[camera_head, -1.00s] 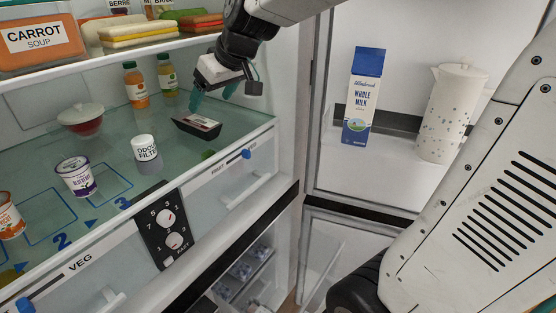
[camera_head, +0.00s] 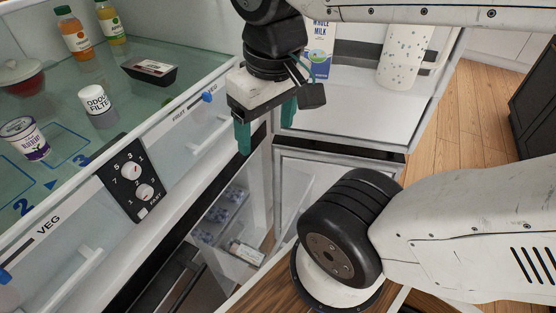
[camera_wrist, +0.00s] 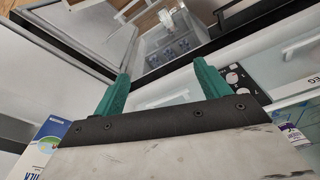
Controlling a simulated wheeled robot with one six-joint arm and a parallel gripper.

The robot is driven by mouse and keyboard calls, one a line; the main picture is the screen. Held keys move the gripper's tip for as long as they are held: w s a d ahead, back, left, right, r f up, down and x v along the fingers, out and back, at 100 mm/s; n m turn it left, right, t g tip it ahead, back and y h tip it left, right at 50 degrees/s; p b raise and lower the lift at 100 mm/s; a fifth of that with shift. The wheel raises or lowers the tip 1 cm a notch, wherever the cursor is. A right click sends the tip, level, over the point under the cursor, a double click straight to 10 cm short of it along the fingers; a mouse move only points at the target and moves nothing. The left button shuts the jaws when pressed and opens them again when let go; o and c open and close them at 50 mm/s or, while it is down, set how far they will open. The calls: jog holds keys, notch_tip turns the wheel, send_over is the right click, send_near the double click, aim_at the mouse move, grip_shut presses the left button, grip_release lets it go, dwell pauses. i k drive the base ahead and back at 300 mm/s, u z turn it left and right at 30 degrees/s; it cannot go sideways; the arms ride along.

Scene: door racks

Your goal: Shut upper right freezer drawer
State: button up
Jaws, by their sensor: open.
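A clear-walled freezer drawer (camera_head: 286,207) sits below the fridge compartment in the head view and appears pulled out. It holds several blue-and-white items and a white package (camera_head: 247,253). The drawer (camera_wrist: 152,45) also shows beyond my fingers in the wrist view. My gripper (camera_head: 266,138) points down with its two green fingers apart and nothing between them. It hangs above the drawer area, near the right end of the fridge's front, and looks apart from the drawer.
The VEG and FRUIT drawer fronts (camera_head: 130,225) line the fridge's left side, with a black dial panel (camera_head: 133,177). The open door's shelf on the right holds a milk carton (camera_head: 320,45) and a white pitcher (camera_head: 404,52).

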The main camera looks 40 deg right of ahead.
aim_at(232, 269)
jog(key=k, duration=0.5)
jog(key=z, duration=0.45)
jog(key=i, duration=0.3)
jog(key=z, duration=0.75)
jog(key=k, duration=1)
jog(key=u, duration=1.65)
